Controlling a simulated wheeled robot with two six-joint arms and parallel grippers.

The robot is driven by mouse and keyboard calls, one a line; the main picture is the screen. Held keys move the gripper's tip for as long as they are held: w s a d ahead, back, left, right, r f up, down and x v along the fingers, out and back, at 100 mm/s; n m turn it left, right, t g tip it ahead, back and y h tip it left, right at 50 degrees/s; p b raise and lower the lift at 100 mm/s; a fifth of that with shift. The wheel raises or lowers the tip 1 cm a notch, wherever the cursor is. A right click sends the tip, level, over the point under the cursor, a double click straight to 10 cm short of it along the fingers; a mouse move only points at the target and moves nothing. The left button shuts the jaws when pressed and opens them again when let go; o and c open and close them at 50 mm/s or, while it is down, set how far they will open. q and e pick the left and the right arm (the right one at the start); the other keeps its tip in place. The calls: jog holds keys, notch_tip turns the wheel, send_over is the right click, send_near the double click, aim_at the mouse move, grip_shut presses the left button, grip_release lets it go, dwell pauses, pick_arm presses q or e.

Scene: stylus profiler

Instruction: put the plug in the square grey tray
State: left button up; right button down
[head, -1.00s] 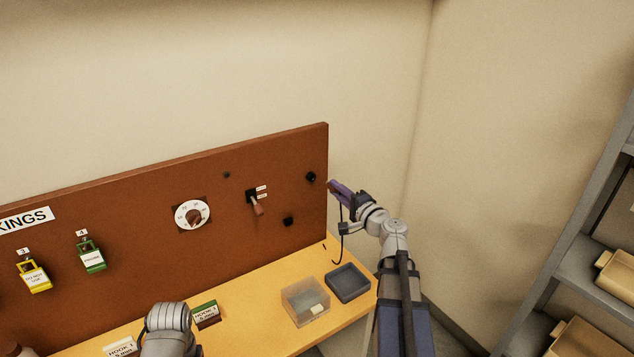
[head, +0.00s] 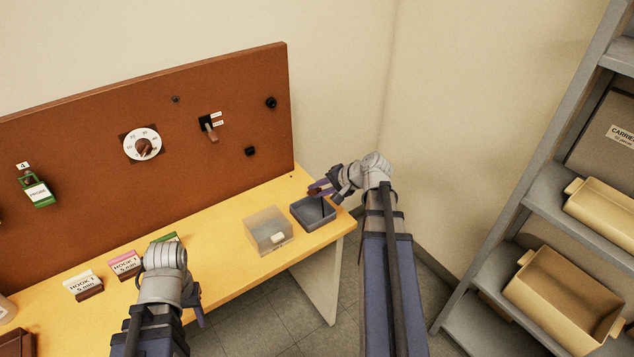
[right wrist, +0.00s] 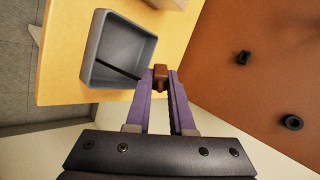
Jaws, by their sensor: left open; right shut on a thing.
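The square grey tray (head: 304,221) stands at the right end of the yellow table. It also shows in the right wrist view (right wrist: 97,75). My right gripper (head: 318,188) is above the tray's back edge, its fingers pointing left. In the right wrist view my right gripper (right wrist: 161,84) is shut on the small brown plug (right wrist: 160,71). A thin black cord (right wrist: 118,68) runs from near the plug across the tray's opening. The plug is hard to make out in the head view. My left gripper (head: 199,312) is open at the table's front edge, mostly hidden by its arm.
A clear box (head: 262,240) with a white piece inside stands just left of the tray. A brown upright board (head: 100,150) with a dial (head: 142,145), a switch (head: 209,130) and black sockets (head: 270,103) stands behind. Shelves with tan bins (head: 565,290) are at right.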

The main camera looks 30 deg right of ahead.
dwell(0.3)
notch_tip(320, 180, down, 7)
jog(key=b, duration=0.7)
jog(key=shift+f, duration=0.2)
jog(key=c, duration=0.7)
grip_release()
jog(key=shift+c, duration=0.4)
jog(key=shift+r, duration=0.15)
